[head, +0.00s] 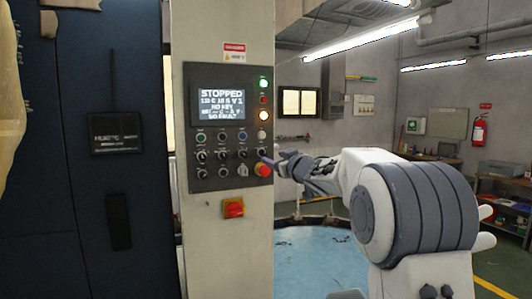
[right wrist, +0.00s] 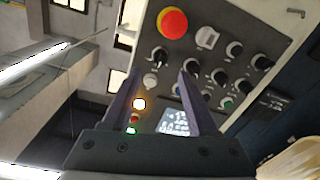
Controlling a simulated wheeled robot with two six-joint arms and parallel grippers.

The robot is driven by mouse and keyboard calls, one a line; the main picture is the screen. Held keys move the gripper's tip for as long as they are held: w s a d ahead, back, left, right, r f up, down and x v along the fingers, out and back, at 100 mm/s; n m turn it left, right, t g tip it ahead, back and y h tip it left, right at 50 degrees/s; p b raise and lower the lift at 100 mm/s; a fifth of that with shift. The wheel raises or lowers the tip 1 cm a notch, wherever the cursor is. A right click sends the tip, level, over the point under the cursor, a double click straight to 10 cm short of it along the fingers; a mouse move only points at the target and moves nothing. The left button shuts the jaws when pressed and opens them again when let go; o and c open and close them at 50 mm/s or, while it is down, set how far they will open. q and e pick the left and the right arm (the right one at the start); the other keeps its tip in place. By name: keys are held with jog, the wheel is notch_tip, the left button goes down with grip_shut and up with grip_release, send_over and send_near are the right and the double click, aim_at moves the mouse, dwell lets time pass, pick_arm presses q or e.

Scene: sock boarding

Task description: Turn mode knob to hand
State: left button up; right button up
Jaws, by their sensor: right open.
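The control panel (head: 222,172) has several small dark knobs in rows under a lit screen (head: 221,105) reading "STOPPED". Labels are too small to read, so I cannot tell which knob is the mode knob. My right gripper (head: 272,159) is open at the panel's right edge, near the end of the lower knob row. In the right wrist view, a black knob (right wrist: 160,54) shows just beyond the gap between the fingertips, and a whitish knob (right wrist: 150,80) shows between the fingers. I cannot tell whether the fingers touch either one. My left gripper is not in view.
A red mushroom button (head: 263,170) sits close below my right fingertips; it also shows in the right wrist view (right wrist: 172,23). A red-orange rotary switch (head: 233,208) is below the panel. Indicator lamps (head: 264,100) run up the right side. A dark blue cabinet (head: 90,200) stands left.

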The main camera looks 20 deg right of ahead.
aim_at(265, 154)
jog(key=w, duration=0.2)
jog(key=w+p, duration=0.1)
jog(key=w, duration=0.1)
jog(key=w+p, duration=0.1)
jog(key=w, duration=0.1)
jog(key=shift+w+a, duration=0.25)
jog(key=shift+a, duration=0.05)
jog(key=shift+c, duration=0.3)
grip_shut()
